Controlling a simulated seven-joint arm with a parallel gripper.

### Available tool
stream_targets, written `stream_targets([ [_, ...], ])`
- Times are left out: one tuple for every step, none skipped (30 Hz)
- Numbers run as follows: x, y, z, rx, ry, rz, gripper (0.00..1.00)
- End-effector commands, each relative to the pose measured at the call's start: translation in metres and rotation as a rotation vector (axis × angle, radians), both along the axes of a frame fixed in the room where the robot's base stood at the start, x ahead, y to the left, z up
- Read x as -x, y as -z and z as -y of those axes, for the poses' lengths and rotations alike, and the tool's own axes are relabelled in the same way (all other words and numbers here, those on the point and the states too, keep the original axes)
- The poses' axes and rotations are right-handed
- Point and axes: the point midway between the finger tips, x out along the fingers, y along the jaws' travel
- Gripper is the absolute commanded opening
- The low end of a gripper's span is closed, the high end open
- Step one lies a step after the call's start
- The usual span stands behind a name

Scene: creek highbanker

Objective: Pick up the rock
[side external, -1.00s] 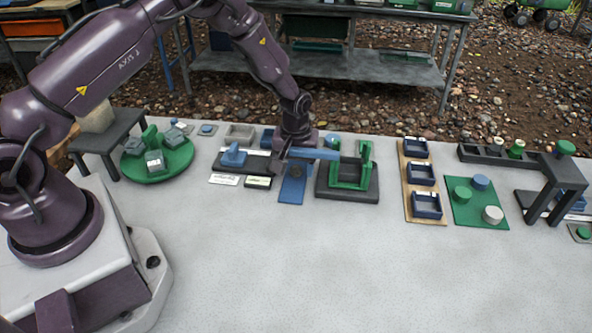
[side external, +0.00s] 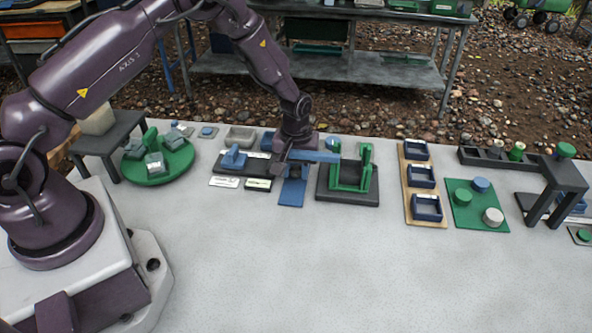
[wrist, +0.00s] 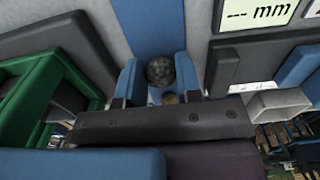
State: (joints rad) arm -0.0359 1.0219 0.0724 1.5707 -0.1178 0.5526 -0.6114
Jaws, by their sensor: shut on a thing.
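The rock (wrist: 160,71) is small, dark, rounded and speckled. In the wrist view it sits between the two blue fingertips of my gripper (wrist: 158,80), which is shut on it. In the side view my gripper (side external: 295,170) hangs over a flat blue plate (side external: 291,193) near the far side of the table. The rock is hard to make out there. The blue plate also shows beyond the rock in the wrist view (wrist: 150,25). I cannot tell whether the rock touches the plate.
A black base with a green upright holder (side external: 347,198) stands close right of my gripper. A blue block on a dark base (side external: 233,160) and white label plates (side external: 224,182) lie close left. A wooden tray (side external: 421,215) stands farther right. The table's front is clear.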

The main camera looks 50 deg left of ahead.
Motion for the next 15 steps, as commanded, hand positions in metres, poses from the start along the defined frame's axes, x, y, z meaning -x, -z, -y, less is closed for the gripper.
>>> stream_targets([
  [-0.001,-0.005,0.0,0.0,0.0,0.003,0.1],
  [-0.001,-0.008,0.0,0.0,0.001,0.003,0.1],
  [-0.001,-0.013,0.0,0.0,0.001,0.003,0.1],
  [-0.001,-0.017,0.0,0.0,0.001,0.003,0.1],
  [0.0,-0.021,0.0,-0.001,0.001,0.002,0.1],
  [-0.001,-0.028,0.0,-0.001,0.0,0.004,0.1],
  [-0.001,-0.034,0.0,-0.001,0.001,0.005,0.1],
  [-0.001,-0.039,0.0,-0.001,0.001,0.004,0.1],
  [-0.001,-0.048,0.0,-0.001,0.0,0.005,0.1],
  [-0.001,-0.054,0.0,-0.001,0.0,0.005,0.1],
  [0.0,-0.06,0.0,-0.001,0.0,0.004,0.1],
  [-0.001,-0.069,0.0,-0.001,0.0,0.005,0.1],
  [-0.001,-0.076,0.0,0.0,0.001,0.004,0.1],
  [-0.001,-0.083,0.0,0.0,0.001,0.006,0.1],
  [-0.001,-0.092,0.0,-0.001,0.001,0.005,0.1],
])
